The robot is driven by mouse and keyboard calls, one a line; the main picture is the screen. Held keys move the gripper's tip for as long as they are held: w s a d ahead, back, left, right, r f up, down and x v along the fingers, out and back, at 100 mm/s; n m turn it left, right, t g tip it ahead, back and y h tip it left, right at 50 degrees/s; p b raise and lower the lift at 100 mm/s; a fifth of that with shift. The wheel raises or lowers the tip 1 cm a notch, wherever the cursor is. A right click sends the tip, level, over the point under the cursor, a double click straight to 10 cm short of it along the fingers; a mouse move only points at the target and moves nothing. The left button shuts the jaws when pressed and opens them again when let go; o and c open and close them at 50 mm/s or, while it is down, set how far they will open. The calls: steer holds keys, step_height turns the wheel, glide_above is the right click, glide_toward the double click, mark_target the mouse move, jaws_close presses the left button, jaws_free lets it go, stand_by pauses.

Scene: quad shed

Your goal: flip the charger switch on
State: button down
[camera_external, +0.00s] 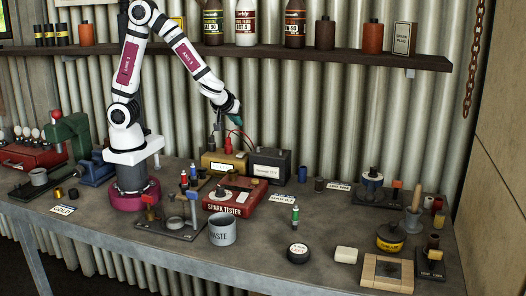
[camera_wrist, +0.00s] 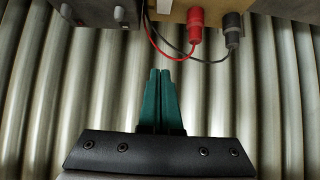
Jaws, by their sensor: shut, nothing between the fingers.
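A yellow box with a lit display (camera_external: 222,163), which looks like the charger, stands at the back of the bench. Its tan casing (camera_wrist: 170,10) is partly in the wrist view at the top. My gripper (camera_external: 237,118) is above and a little behind this box, apart from it. In the wrist view my green fingers (camera_wrist: 160,72) are shut together and empty, pointing toward the boxes. I cannot clearly make out the charger switch; a small pale lever or knob (camera_wrist: 119,14) shows on the grey box (camera_wrist: 88,12) beside it.
Red plug (camera_wrist: 195,25) and black plug (camera_wrist: 232,28) have wires looping near my fingers. A grey labelled box (camera_external: 270,164) stands right of the charger. The red spark tester (camera_external: 235,198) is in front. A bottle shelf (camera_external: 330,55) and the corrugated wall (camera_external: 350,120) are behind.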

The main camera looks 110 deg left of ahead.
steer(key=shift+v, duration=0.95)
steer(key=shift+a+r, duration=0.1)
steer(key=w+d+r+m+t+h, duration=0.1)
steer(key=w+d+r+m+t, duration=0.15)
steer(key=w, duration=0.25)
steer(key=w+d+r+m+t+h, duration=0.1)
steer(key=w+d+m+t, duration=0.1)
steer(key=w+t, duration=0.2)
steer(key=w+d+r+m+t+h, duration=0.1)
steer(key=d+m+t+h, duration=0.1)
steer(key=d+m+h, duration=0.45)
steer(key=w+d+r+m+t+h, duration=0.1)
steer(key=d+m+h, duration=0.15)
steer(key=d, duration=0.75)
steer(key=s+d+f+m+g, duration=0.1)
steer(key=s+d+m+g, duration=0.15)
steer(key=s, duration=0.25)
steer(key=s+d+f+m+g+h, duration=0.1)
steer(key=s+m, duration=0.2)
steer(key=s, duration=0.1)
steer(key=s+d+f+m+g, duration=0.1)
steer(key=s+d+m+g, duration=0.1)
steer(key=s, duration=0.3)
steer(key=s+a+m+g+y, duration=0.2)
steer(key=s+a+g+y, duration=0.2)
steer(key=s+a, duration=0.3)
steer(key=s, duration=0.3)
steer(key=shift+s+f+m, duration=0.3)
steer(key=shift+f, duration=0.1)
